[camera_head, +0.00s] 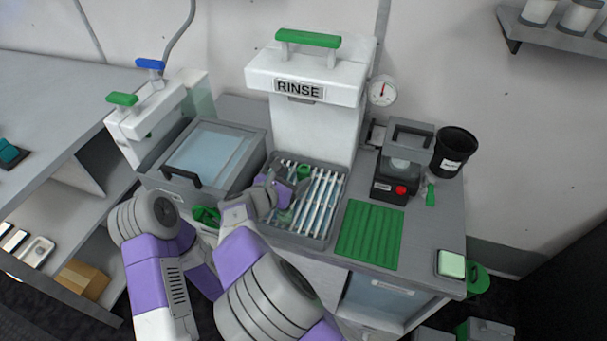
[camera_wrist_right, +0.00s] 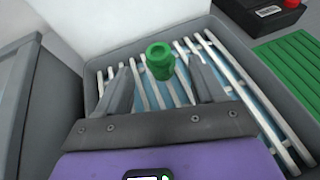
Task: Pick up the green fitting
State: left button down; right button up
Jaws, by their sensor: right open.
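The green fitting (camera_wrist_right: 159,60) is a small green cylinder with a hollow top, standing over the white-barred rack in the rinse tray (camera_head: 333,205). In the head view the fitting (camera_head: 304,172) shows just beyond my right gripper (camera_head: 289,184). In the right wrist view my right gripper (camera_wrist_right: 162,82) is open, with one finger on each side of the fitting and gaps on both sides. I cannot tell its exact height between the fingers. My left gripper is not visible in the head view.
A white rinse unit (camera_head: 315,125) stands right behind the tray. A lidded basin (camera_head: 205,155) lies to the left. A green ribbed mat (camera_head: 370,235), a black device with a red button (camera_head: 397,180) and a black cup (camera_head: 454,152) are to the right.

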aim_at(300, 174)
jog(key=shift+x, duration=0.75)
jog(key=b+x, duration=0.2)
jog(key=x, duration=0.3)
jog(key=shift+w+f, duration=0.1)
jog(key=shift+f, duration=0.1)
jog(key=shift+r, duration=0.1)
jog(key=shift+c, duration=0.2)
jog(key=c, duration=1.1)
